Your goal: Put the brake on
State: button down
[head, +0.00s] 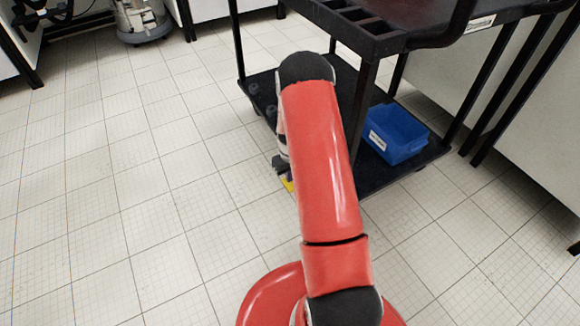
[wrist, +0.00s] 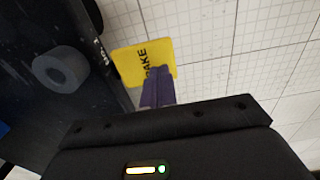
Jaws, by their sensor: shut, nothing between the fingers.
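The yellow brake pedal (wrist: 130,66), with dark lettering of which "AKE" shows, sticks out from the side of the cart's dark lower shelf (wrist: 50,110). In the head view only a small yellow piece of the pedal (head: 288,186) shows beside my arm. My gripper (wrist: 160,74) is shut and empty, its fingertips overlapping the pedal's near edge in the wrist view. I cannot tell whether they touch it. In the head view my gripper (head: 283,168) is low beside the cart, just above the pedal and partly hidden by my red arm.
The black cart (head: 385,45) has an upper tray and posts close to my arm. A blue bin (head: 396,133) sits on its lower shelf. A round dark piece (wrist: 62,68) is on the shelf near the pedal. The tiled floor (head: 120,180) to the left is clear.

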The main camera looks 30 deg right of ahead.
aim_at(286, 184)
jog(key=shift+f, duration=0.7)
jog(key=shift+a+f+h+b, duration=0.8)
jog(key=shift+f+h+b, duration=0.2)
jog(key=shift+h+b, duration=0.4)
jog(key=shift+f+b, duration=0.2)
jog(key=shift+b, duration=0.15)
jog(key=shift+a+f+b, duration=0.3)
jog(key=shift+f+b, duration=0.3)
jog(key=shift+a+f+b, duration=0.25)
jog(key=shift+f+b, duration=0.3)
jog(key=shift+s+f, duration=0.1)
jog(key=shift+f, duration=0.05)
jog(key=shift+a, duration=0.1)
